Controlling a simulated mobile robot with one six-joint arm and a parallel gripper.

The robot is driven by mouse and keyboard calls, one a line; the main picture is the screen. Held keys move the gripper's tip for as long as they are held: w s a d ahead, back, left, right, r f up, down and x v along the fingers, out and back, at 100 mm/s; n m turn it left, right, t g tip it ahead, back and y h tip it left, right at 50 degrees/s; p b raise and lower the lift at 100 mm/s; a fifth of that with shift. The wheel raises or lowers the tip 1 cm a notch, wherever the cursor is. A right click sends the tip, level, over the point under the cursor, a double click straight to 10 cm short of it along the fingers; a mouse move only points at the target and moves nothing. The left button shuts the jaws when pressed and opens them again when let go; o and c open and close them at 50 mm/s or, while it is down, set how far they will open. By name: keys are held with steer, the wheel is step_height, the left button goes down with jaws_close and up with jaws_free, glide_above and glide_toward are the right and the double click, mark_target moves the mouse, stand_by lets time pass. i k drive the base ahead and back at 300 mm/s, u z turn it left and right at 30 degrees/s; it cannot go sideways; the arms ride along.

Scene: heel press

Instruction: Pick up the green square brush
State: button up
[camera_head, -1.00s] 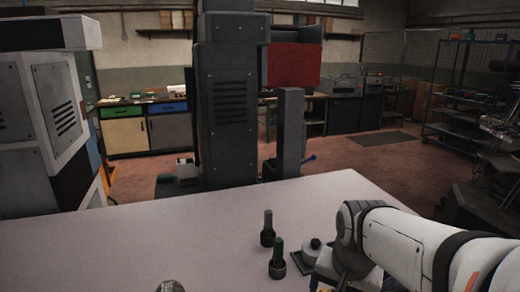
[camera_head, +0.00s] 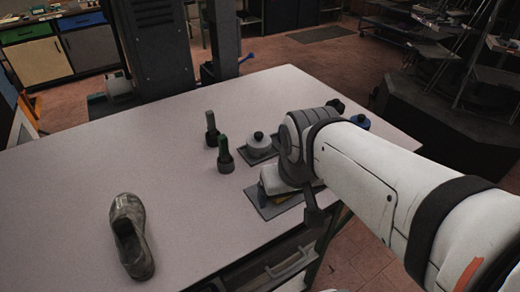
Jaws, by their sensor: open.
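My gripper cannot be made out; the arm's far end is hidden behind or below the joint.
A worn dark shoe (camera_head: 128,235) lies on the pale table (camera_head: 90,180) at front left. A dark mat (camera_head: 262,205) and a blue item (camera_head: 360,121) are near my arm. The left-centre tabletop is clear.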

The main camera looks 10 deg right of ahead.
mark_target(223, 141)
steer(key=u, duration=0.9)
steer(key=k, duration=1.55)
steer(key=z, duration=0.75)
steer(key=i, duration=1)
